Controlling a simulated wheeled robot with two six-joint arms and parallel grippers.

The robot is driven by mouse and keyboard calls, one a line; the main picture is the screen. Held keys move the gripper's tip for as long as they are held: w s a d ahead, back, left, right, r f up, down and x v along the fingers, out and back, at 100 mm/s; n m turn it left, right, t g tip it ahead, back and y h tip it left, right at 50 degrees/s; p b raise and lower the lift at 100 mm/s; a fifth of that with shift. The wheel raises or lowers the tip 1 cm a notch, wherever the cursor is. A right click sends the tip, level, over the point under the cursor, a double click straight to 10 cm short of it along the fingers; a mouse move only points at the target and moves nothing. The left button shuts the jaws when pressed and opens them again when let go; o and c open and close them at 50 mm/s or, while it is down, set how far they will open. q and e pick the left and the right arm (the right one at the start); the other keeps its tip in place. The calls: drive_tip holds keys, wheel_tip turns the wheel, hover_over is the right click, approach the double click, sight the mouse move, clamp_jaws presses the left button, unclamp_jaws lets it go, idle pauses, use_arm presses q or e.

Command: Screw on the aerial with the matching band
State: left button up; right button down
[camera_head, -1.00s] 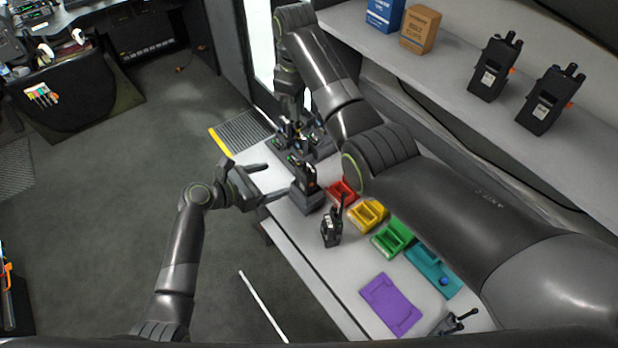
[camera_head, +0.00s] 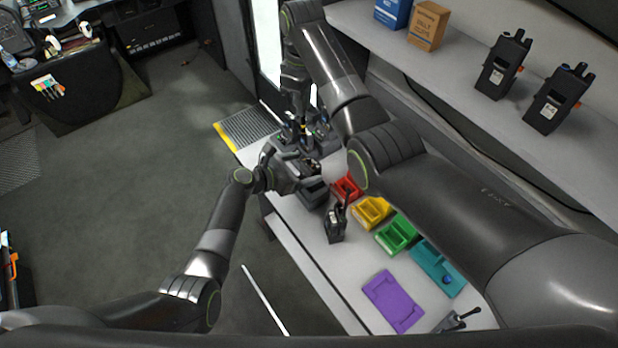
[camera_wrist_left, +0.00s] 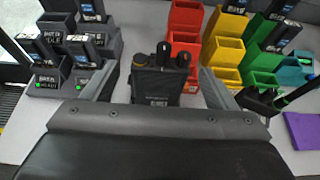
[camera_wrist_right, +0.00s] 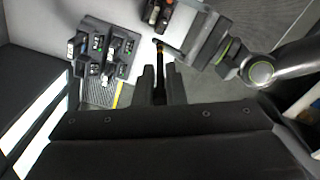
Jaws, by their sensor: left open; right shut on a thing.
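A dark handheld radio (camera_wrist_left: 158,85) stands between the spread fingers of my left gripper (camera_wrist_left: 158,92). In the head view, my left gripper (camera_head: 300,170) is at the dark stand (camera_head: 312,192) and partly hides the radio. The fingers are open, with gaps beside the radio. My right gripper (camera_wrist_right: 160,88) is shut on a thin black aerial (camera_wrist_right: 158,72), which points out from the fingers. A small orange-yellow mark shows near its far end; I cannot tell the exact band colour. The radio (camera_wrist_right: 158,14) shows beyond the aerial, apart from it.
Red (camera_head: 346,187), yellow (camera_head: 371,212), green (camera_head: 396,236) and teal (camera_head: 436,268) bins line the table. A purple tray (camera_head: 393,301) lies nearer. Chargers (camera_wrist_right: 105,47) stand behind. Two radios (camera_head: 503,65) are on the shelf.

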sight(304, 132)
use_arm(q)
drive_tip(key=shift+x, duration=1.25)
drive_tip(key=shift+c, duration=0.4)
drive_tip(key=c, duration=1.4)
use_arm(e)
drive_tip(key=shift+f, duration=2.5)
drive_tip(key=shift+f, duration=0.9)
drive_tip(key=shift+f, duration=0.5)
